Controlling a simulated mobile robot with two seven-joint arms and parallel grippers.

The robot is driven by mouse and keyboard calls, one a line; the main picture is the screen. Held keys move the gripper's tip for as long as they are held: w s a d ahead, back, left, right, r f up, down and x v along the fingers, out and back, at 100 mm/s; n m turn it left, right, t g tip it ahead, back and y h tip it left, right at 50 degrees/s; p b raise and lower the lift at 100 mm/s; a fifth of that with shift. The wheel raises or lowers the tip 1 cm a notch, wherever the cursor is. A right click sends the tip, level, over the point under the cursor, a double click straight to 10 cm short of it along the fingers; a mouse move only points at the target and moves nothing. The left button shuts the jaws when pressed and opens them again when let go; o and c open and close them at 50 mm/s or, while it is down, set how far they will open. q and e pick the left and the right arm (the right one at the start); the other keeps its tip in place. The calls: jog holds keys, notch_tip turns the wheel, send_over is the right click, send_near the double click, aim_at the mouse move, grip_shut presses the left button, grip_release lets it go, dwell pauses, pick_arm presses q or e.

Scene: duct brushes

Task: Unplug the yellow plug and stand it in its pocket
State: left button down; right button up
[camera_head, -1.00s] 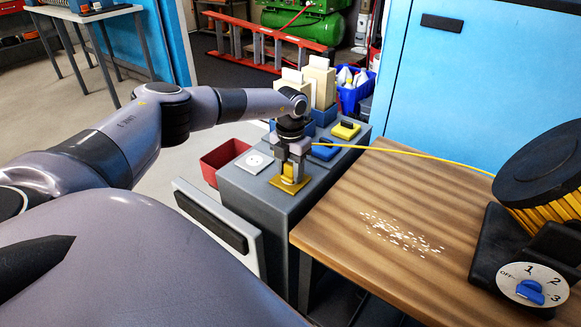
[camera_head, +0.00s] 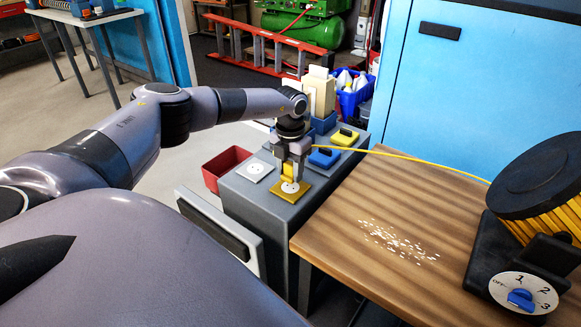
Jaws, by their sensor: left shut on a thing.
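My left gripper (camera_head: 291,160) points down over the grey cabinet and is shut on the yellow plug (camera_head: 289,172). The yellow plug is upright, just above the yellow socket plate (camera_head: 305,194). The plate's round white face shows below the plug, with a small gap between them. A yellow cable (camera_head: 420,158) runs from the gripper area to the right across the table. I cannot tell which holder is the plug's pocket. My right gripper is not in view.
On the grey cabinet (camera_head: 262,211) are a white socket plate (camera_head: 254,170), a blue piece (camera_head: 324,157), a yellow piece with a black top (camera_head: 345,136) and upright beige blocks (camera_head: 319,92). A brush drum (camera_head: 545,185) with a dial (camera_head: 523,293) stands on the wooden table (camera_head: 350,270).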

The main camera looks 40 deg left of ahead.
aim_at(291, 164)
pick_arm(q)
jog(key=shift+r+p, duration=1.25)
jog(key=shift+r, duration=0.2)
notch_tip(291, 164, up, 3)
jog(key=p, duration=0.3)
jog(key=shift+r, duration=0.1)
jog(key=shift+d, duration=0.1)
